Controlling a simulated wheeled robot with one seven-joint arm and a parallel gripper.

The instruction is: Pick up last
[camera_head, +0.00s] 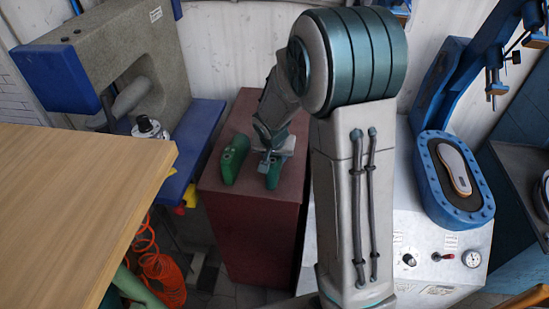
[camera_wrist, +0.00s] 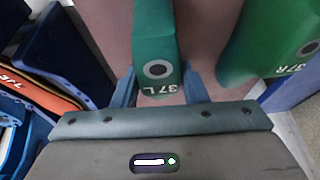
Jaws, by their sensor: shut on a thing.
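A green shoe last marked 37L (camera_wrist: 154,40) is between the two fingers of my gripper (camera_wrist: 160,90) in the wrist view, and the gripper is shut on it. In the head view this held last (camera_head: 274,178) shows below my gripper (camera_head: 270,160), partly covered by it, at the top of the dark red cabinet (camera_head: 255,215). I cannot tell whether it touches the top. A second green last, marked 37R (camera_wrist: 270,45), stands beside it, apart from the gripper; it also shows at the left in the head view (camera_head: 233,160).
A wooden table (camera_head: 80,200) is at the left, with orange coiled hose (camera_head: 160,265) below its edge. A grey and blue machine (camera_head: 125,60) stands behind it. At the right, a blue press (camera_head: 432,190) holds a sandal sole (camera_head: 455,168). My arm hides part of the middle.

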